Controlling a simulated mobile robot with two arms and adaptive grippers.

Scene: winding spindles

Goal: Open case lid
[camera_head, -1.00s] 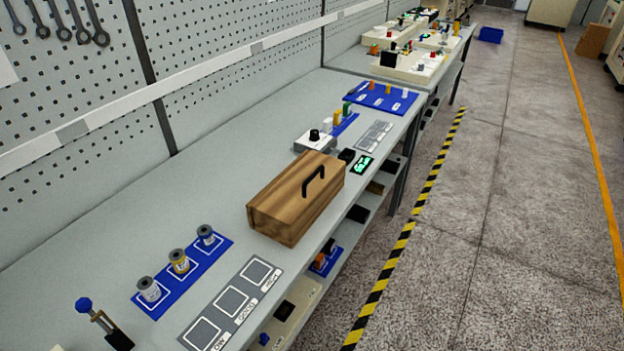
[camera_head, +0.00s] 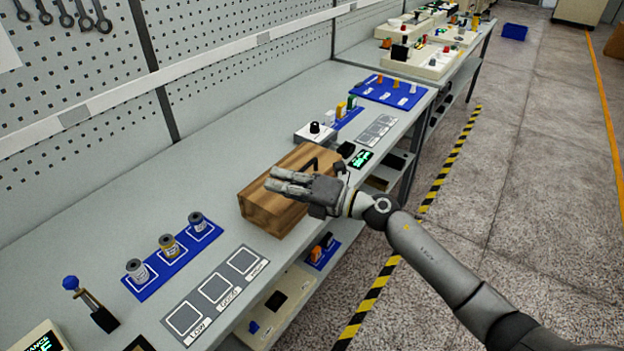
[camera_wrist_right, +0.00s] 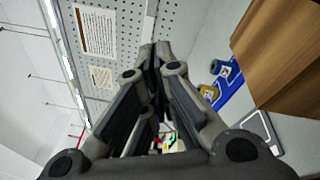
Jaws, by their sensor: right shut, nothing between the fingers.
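The wooden case (camera_head: 262,207) sits on the grey workbench with its lid closed. It has a dark handle (camera_head: 326,160) on top, partly hidden behind my right gripper. My right gripper (camera_head: 270,178) is shut and empty, and it appears in front of the case in the head view, fingers pointing left. In the right wrist view the closed fingers (camera_wrist_right: 153,52) point toward the pegboard wall, and the case (camera_wrist_right: 285,50) shows at the upper right, beside the fingers and apart from them. My left gripper is not in view.
A blue mat with several spools (camera_head: 168,246) lies left of the case. A grey panel of marked squares (camera_head: 213,290) lies along the front edge. A white box with a black knob (camera_head: 316,130) and a green-lit display (camera_head: 363,158) stand behind the case.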

